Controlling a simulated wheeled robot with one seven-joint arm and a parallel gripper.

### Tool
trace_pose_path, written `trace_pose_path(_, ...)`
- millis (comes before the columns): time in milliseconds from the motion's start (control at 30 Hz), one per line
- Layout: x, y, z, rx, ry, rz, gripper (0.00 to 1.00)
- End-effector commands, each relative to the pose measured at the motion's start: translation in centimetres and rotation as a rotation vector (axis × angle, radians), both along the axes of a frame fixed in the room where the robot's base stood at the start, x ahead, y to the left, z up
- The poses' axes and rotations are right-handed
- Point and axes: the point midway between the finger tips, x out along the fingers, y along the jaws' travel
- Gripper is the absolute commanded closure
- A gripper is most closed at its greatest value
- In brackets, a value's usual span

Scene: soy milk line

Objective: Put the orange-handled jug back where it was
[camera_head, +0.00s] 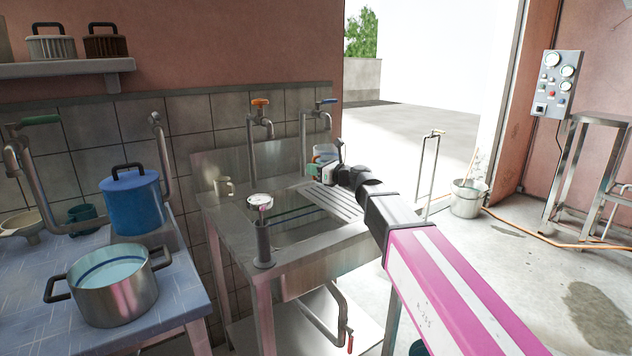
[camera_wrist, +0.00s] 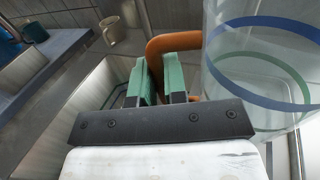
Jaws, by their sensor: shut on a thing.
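The orange-handled jug is clear, with a blue and a green band; its body (camera_wrist: 262,70) fills the right side of the wrist view. Its orange handle (camera_wrist: 172,43) passes between the green finger pads of my gripper (camera_wrist: 161,78), which is shut on it. In the head view the jug (camera_head: 326,151) shows small and partly hidden behind my gripper (camera_head: 325,170), at the ridged drainboard (camera_head: 332,203) on the right of the steel sink. I cannot tell whether its base touches the drainboard.
A beige mug (camera_head: 224,187) stands on the sink's back left rim. Taps with orange (camera_head: 260,102) and blue (camera_head: 327,101) handles rise behind the sink. A blue lidded pot (camera_head: 132,205) and a steel pot (camera_head: 108,292) stand on the left counter.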

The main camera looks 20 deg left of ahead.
Motion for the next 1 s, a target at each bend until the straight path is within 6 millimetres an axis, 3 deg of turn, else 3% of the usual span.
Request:
trace_pose_path(267,0.7,-0.3,-1.3,-0.001,-0.001,0.001,1.0)
trace_pose_path(533,0.7,-0.3,-4.4,0.0,-0.001,-0.001,1.0)
trace_pose_path(900,0.7,-0.3,-4.7,0.0,0.0,-0.001,1.0)
trace_pose_path(933,0.7,-0.3,-4.7,0.0,0.0,-0.001,0.81)
trace_pose_path(1000,0.7,-0.3,-4.7,0.0,0.0,-0.001,0.62)
